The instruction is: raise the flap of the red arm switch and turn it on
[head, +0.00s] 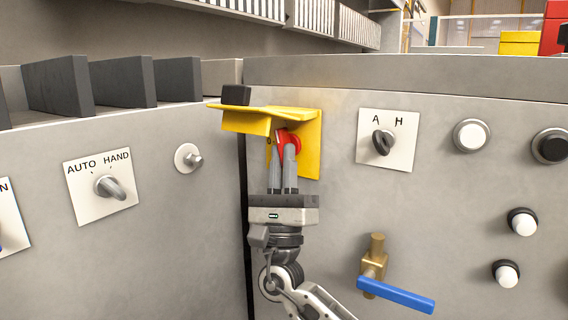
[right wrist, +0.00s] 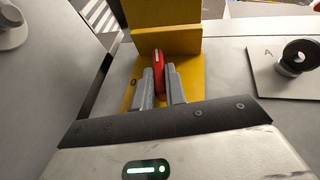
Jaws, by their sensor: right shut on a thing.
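The red arm switch (head: 292,140) sits on a yellow plate (head: 311,150) on the grey panel. Its yellow flap (head: 246,122) is raised and sticks out above the switch. My right gripper (head: 283,150) reaches up from below under the flap. In the right wrist view its two fingers (right wrist: 159,86) are on either side of the red switch handle (right wrist: 157,70), shut on it. The fingers hide part of the switch in the head view. My left gripper is in neither view.
An A/H selector (head: 382,142) is right of the yellow plate. A blue-handled valve (head: 396,294) juts out at the lower right. An AUTO/HAND selector (head: 109,187) and a small knob (head: 188,158) are on the left panel. Several round buttons (head: 471,135) are at the right.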

